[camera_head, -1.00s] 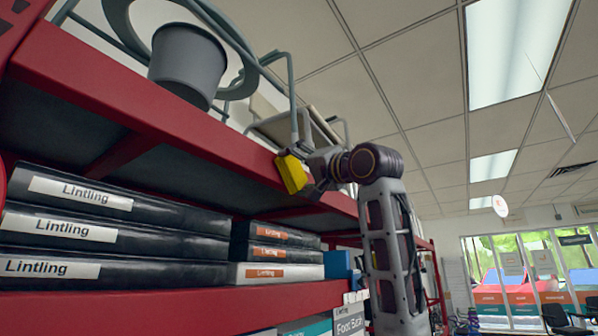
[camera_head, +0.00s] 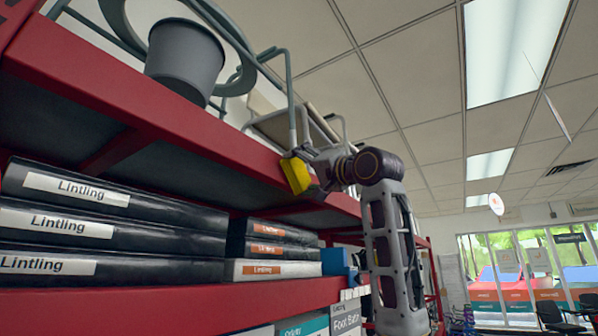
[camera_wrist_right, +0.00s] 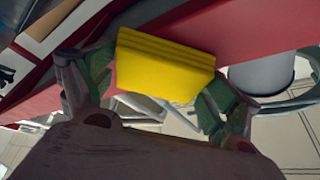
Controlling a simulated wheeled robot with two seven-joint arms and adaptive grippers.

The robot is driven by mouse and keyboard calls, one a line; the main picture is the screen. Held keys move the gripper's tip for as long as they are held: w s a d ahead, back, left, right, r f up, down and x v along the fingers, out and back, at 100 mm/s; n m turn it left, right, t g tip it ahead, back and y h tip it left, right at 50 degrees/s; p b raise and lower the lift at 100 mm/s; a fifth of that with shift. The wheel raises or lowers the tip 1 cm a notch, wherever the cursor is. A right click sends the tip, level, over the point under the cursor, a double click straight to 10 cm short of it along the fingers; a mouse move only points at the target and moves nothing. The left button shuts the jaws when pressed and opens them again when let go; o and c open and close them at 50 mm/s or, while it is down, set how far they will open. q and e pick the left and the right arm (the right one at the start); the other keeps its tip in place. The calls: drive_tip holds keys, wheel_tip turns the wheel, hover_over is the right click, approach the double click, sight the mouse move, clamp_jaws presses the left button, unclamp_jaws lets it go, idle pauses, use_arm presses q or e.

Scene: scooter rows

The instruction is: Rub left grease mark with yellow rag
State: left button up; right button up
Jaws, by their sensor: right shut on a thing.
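The yellow rag (camera_head: 296,175) is a folded block held against or very near the front edge of the red upper shelf (camera_head: 150,118). My right gripper (camera_head: 312,170) is shut on it. In the right wrist view the rag (camera_wrist_right: 165,65) sits between the two green-padded fingers of the right gripper (camera_wrist_right: 155,85), with the red shelf edge (camera_wrist_right: 245,35) behind it. I cannot tell whether the rag touches the shelf. No grease mark can be made out; the rag may hide part of the edge. My left gripper is not in view.
A grey bucket (camera_head: 184,58) and grey metal frames stand on the upper shelf. Black Lintling boxes (camera_head: 110,240) fill the shelf below, with a blue box (camera_head: 338,262) beside them. The space right of my arm is open.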

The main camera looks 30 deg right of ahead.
sight(308, 177)
drive_tip(key=shift+w+d, duration=0.1)
drive_tip(key=shift+d, duration=0.1)
idle(0.3)
drive_tip(key=shift+w+d, duration=0.5)
drive_tip(key=shift+d, duration=0.2)
drive_tip(key=shift+w+d, duration=0.45)
drive_tip(key=shift+d, duration=0.25)
drive_tip(key=shift+d, duration=0.1)
drive_tip(key=shift+w+d, duration=0.45)
drive_tip(key=shift+d, duration=0.25)
drive_tip(key=shift+w+d, duration=0.45)
drive_tip(key=shift+d, duration=0.25)
drive_tip(key=shift+a, duration=0.1)
drive_tip(key=shift+s+a+b, duration=0.3)
drive_tip(key=shift+s+a, duration=0.15)
drive_tip(key=shift+a, duration=0.3)
drive_tip(key=shift+s+a+b, duration=0.25)
drive_tip(key=shift+s+a, duration=0.15)
drive_tip(key=shift+a, duration=0.3)
drive_tip(key=shift+s+a, duration=0.1)
drive_tip(key=shift+s+a+b, duration=0.25)
drive_tip(key=shift+s+a, duration=0.2)
drive_tip(key=shift+a, duration=0.3)
drive_tip(key=shift+s+a+b, duration=0.25)
drive_tip(key=shift+s+a, duration=0.15)
drive_tip(key=shift+a, duration=0.3)
